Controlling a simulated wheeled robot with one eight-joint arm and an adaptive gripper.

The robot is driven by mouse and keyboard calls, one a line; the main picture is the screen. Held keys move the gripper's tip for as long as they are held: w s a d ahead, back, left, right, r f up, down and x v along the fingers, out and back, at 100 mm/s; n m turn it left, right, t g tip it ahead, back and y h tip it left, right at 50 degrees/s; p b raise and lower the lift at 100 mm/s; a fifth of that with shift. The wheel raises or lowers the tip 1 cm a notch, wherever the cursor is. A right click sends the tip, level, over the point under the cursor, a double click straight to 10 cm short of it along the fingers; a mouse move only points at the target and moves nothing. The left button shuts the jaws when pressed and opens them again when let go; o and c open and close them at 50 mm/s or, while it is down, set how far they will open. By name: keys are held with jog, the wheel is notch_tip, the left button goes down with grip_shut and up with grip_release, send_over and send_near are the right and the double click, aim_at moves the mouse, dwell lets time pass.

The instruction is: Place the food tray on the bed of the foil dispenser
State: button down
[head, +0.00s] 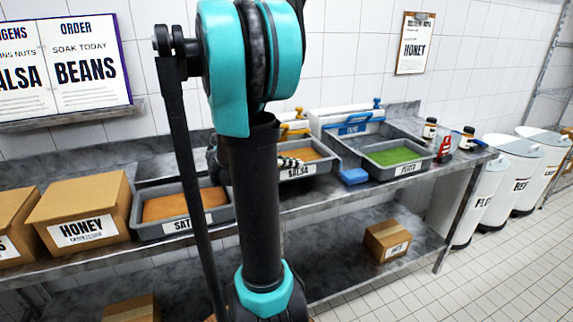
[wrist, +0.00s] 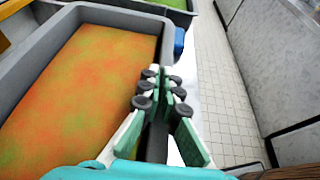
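Three grey food trays stand along the counter. The salsa tray (head: 325,164), with orange food, is mid-counter, partly hidden by my arm. It fills the left of the wrist view (wrist: 30,78). My gripper (wrist: 163,82) is at its front wall, fingers close together with the rim between the tips; they look shut on it. In the head view the striped fingers (head: 290,161) show at that rim. A dispenser with blue fittings (head: 362,127) stands at the back behind the green-filled pesto tray (head: 405,171). Yellow fittings (head: 297,128) show behind the salsa tray. I cannot read which holds foil.
The satay tray (head: 180,225) and the honey box (head: 82,208) stand to the left. A blue sponge (head: 353,176) lies between the salsa and pesto trays. Bottles and a red-labelled container (head: 445,148) stand at right. White bins (head: 502,180) stand beyond the counter.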

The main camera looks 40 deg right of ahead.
jog(key=w, duration=0.2)
jog(key=w+d, duration=0.1)
jog(key=w, duration=0.3)
jog(key=shift+w+d, duration=0.25)
jog(key=shift+d, duration=0.05)
notch_tip(320, 180, down, 3)
jog(key=shift+f, duration=0.2)
jog(key=shift+s+f, duration=0.1)
jog(key=shift+f, duration=0.25)
jog(key=shift+s+a+f, duration=0.1)
jog(key=shift+s+f, duration=0.05)
jog(key=shift+f, duration=0.05)
jog(key=c, duration=1.7)
grip_release()
jog(key=shift+r, duration=0.1)
jog(key=shift+r, duration=0.2)
jog(key=v, duration=1.2)
jog(key=shift+w+r, duration=0.2)
